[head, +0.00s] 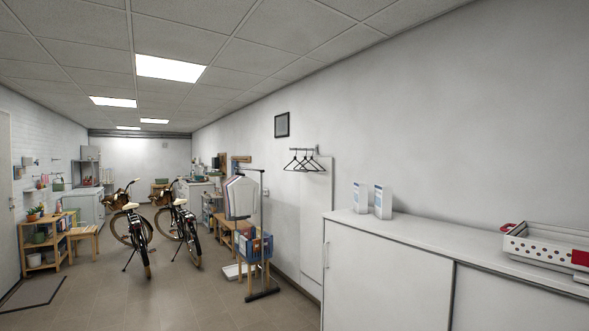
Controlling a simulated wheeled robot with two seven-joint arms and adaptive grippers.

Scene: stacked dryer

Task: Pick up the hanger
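Several dark hangers (303,163) hang side by side from a wall rail (304,150) on the right-hand wall, beyond the white cabinet. They look empty, with no clothes on them. A separate garment rack (262,230) stands on the floor to their left with light shirts (241,197) on it; any hangers inside those shirts are hidden. Neither of my grippers shows in the head view.
A white cabinet (385,283) fills the lower right, with two white cartons (382,201) and a perforated white basket (545,246) on top. Two bicycles (130,230) stand mid-room. A wooden shelf (40,243) stands left. Floor (185,295) in front is clear.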

